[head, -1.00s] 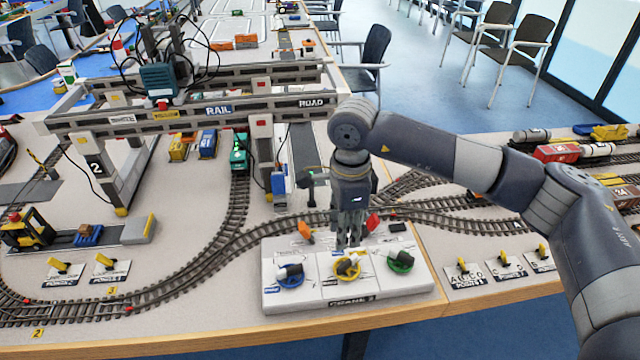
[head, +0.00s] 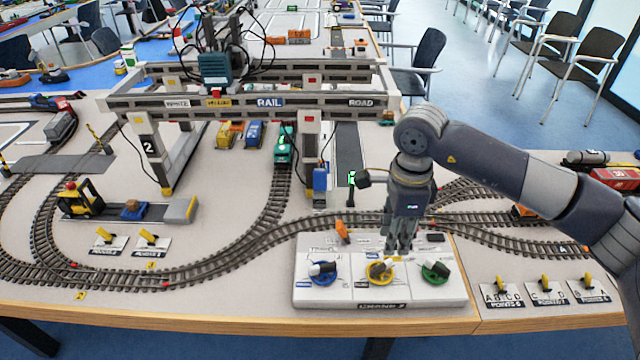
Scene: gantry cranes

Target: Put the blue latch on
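The white control panel (head: 384,292) at the front table edge has three dials: a blue-ringed one (head: 322,271) at left, a yellow-ringed one (head: 381,271) in the middle and a green-ringed one (head: 435,270) at right. An orange lever (head: 342,231) stands tilted behind the blue dial. A black lever or block (head: 435,238) lies behind the green dial. No part clearly reads as a blue latch. My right gripper (head: 396,247) points down over the panel behind the yellow dial, hiding what is behind it. Its fingers look close together; whether they are shut is unclear. My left gripper is out of view.
The gantry crane (head: 268,101) stands behind the panel to the left. Tracks (head: 262,240) curve behind and left of the panel. Small yellow point levers (head: 545,282) sit at right, others (head: 148,236) at left.

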